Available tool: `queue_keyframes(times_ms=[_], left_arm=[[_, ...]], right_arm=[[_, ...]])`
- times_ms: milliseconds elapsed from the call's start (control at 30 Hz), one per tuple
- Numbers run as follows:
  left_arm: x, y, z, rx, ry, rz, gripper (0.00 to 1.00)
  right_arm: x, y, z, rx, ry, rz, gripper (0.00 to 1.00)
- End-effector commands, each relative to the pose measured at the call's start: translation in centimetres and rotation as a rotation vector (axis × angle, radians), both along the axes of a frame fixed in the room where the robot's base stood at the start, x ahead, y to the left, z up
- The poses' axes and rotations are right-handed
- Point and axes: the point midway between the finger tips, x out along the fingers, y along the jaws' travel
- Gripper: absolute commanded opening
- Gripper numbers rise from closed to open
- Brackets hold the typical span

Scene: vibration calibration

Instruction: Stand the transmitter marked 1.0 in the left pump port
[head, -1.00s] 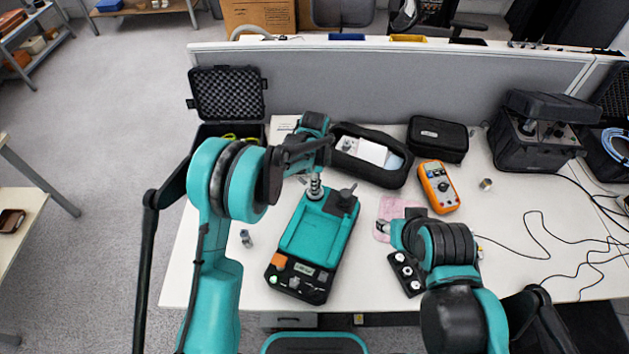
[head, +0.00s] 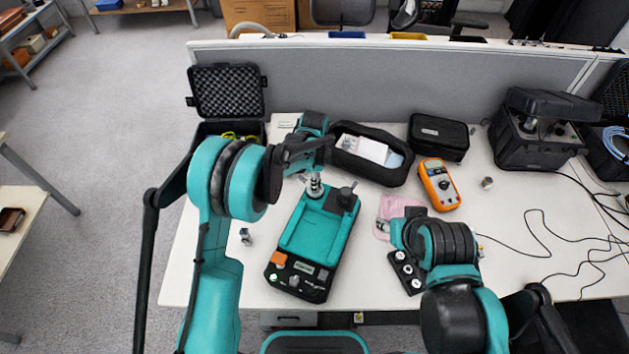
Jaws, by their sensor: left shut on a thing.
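The teal and black pump (head: 312,235) lies in the middle of the table, its two ports at the far end. My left gripper (head: 313,172) is above the pump's far left corner, shut on a small silver transmitter (head: 315,187). The transmitter is upright at the left port; I cannot tell whether it is seated, and its marking is too small to read. A dark knob-like part (head: 347,192) is at the right port. Another small silver piece (head: 246,237) stands left of the pump. My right gripper (head: 383,227) is over a pink cloth (head: 392,207); its fingers are too small to judge.
A black holder with round pieces (head: 406,272) lies beside my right arm. An orange multimeter (head: 439,185), an open black case (head: 372,158) and a closed black case (head: 438,138) are farther back. Cables cross the right side. The table's front left is clear.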

Motion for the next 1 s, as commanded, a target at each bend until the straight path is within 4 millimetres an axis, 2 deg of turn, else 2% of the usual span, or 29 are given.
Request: queue_keyframes(times_ms=[100, 133, 200, 567, 667, 1000], left_arm=[[0.0, 0.0, 0.0, 0.0, 0.0, 0.0, 0.0], [0.0, 0.0, 0.0, 0.0, 0.0, 0.0, 0.31], [0.0, 0.0, 0.0, 0.0, 0.0, 0.0, 0.47], [0.0, 0.0, 0.4, 0.0, 0.0, 0.0, 0.47], [0.0, 0.0, 1.6, 0.0, 0.0, 0.0, 0.47], [-0.1, 0.0, 8.8, 0.0, 0.0, 0.0, 0.47]], right_arm=[[0.0, 0.0, 0.0, 0.0, 0.0, 0.0, 0.44], [0.0, 0.0, 0.0, 0.0, 0.0, 0.0, 0.44], [0.0, 0.0, 0.0, 0.0, 0.0, 0.0, 0.44], [0.0, 0.0, 0.0, 0.0, 0.0, 0.0, 0.44], [0.0, 0.0, 0.0, 0.0, 0.0, 0.0, 0.44], [0.0, 0.0, 0.0, 0.0, 0.0, 0.0, 0.44]])
